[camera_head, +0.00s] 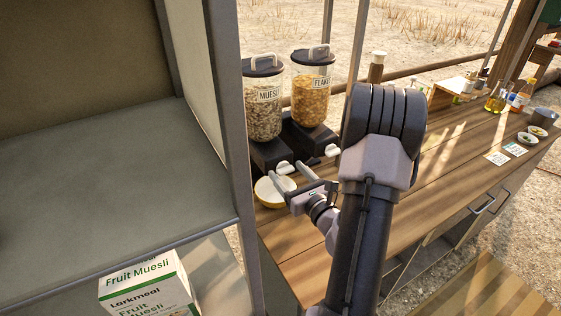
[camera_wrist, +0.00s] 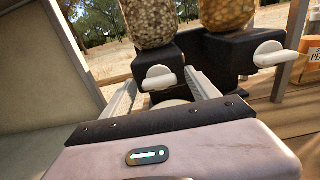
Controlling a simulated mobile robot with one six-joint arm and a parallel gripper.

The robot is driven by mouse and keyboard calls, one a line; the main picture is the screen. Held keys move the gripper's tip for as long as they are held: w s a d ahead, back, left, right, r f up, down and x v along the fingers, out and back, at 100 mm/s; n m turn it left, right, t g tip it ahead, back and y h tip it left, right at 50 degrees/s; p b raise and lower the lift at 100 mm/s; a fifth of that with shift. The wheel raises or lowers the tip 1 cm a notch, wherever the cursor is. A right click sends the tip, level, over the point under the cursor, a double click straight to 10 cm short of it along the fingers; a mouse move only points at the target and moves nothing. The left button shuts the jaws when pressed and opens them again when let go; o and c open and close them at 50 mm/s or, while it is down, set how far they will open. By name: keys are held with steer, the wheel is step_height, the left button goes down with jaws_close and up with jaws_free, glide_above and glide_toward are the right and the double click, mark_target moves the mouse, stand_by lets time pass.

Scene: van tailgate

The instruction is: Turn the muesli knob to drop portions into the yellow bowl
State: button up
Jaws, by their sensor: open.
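The muesli dispenser (camera_head: 264,108) is a clear canister with a black lid and a MUESLI label, on a black base at the back left of the counter. Its white knob (camera_wrist: 158,78) shows on the front of the base in the wrist view, also in the head view (camera_head: 284,168). The yellow bowl (camera_head: 268,193) sits below it on the counter; its inside looks pale, and my gripper hides part of it. My gripper (camera_head: 280,178) is open, its two fingers pointing at the dispenser base. In the wrist view, the knob appears between and beyond the fingers. I cannot tell whether they touch it.
A FLAKES dispenser (camera_head: 311,95) with its own white knob (camera_wrist: 270,54) stands just right. A grey van post (camera_head: 232,130) and shelf (camera_head: 110,190) stand close on the left. Bottles (camera_head: 497,98) and small bowls are farther right. The middle counter is largely clear.

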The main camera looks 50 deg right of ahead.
steer(key=shift+w, duration=0.15)
steer(key=shift+c, duration=0.2)
steer(key=c, duration=1.3)
steer(key=shift+r, duration=0.1)
